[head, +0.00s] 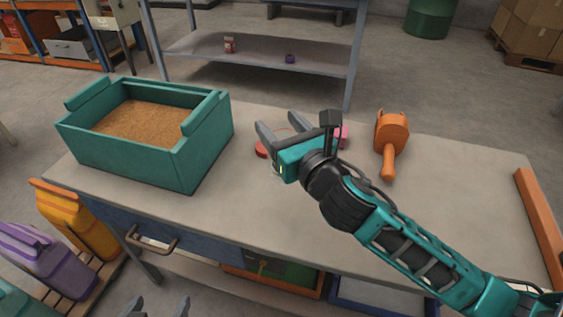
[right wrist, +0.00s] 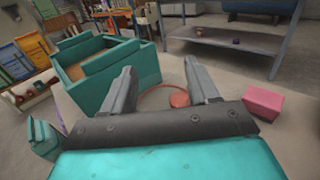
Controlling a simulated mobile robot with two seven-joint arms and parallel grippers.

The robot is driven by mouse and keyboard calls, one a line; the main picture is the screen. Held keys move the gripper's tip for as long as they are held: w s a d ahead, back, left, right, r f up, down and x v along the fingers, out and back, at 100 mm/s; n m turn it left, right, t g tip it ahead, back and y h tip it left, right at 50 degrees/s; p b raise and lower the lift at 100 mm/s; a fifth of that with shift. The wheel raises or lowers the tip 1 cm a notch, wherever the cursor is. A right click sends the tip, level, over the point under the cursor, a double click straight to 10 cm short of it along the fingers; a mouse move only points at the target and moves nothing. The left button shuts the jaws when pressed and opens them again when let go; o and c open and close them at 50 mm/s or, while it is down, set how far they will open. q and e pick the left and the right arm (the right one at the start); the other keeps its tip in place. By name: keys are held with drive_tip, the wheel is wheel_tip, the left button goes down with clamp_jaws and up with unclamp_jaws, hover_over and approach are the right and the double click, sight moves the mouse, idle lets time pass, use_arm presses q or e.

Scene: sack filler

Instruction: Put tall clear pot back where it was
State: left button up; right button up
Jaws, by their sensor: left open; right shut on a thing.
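My right gripper (head: 283,128) is over the middle of the table, its fingers pointing to the far side. It is shut on a nearly invisible clear thing, which I take to be the tall clear pot. A faint round outline of the pot (right wrist: 158,97) shows between the fingers in the right wrist view (right wrist: 166,80). I cannot tell whether its base touches the table. My left gripper (head: 158,306) is open and empty at the bottom edge, in front of the table.
A teal box of brown grain (head: 180,160) stands on the table's left. A pink block (head: 342,134) and an orange scoop (head: 390,140) lie right of my right gripper. An orange bar (head: 541,220) lies along the right edge. The table's front middle (head: 250,205) is clear.

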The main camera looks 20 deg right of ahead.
drive_tip(key=shift+f, duration=0.7)
drive_tip(key=shift+f+b, duration=0.35)
drive_tip(key=shift+f, duration=0.15)
wheel_tip(320, 180, down, 4)
drive_tip(key=shift+r+b, duration=0.25)
drive_tip(key=shift+b, duration=0.65)
drive_tip(key=o, duration=0.9)
drive_tip(key=shift+f, duration=0.15)
drive_tip(key=o, duration=0.5)
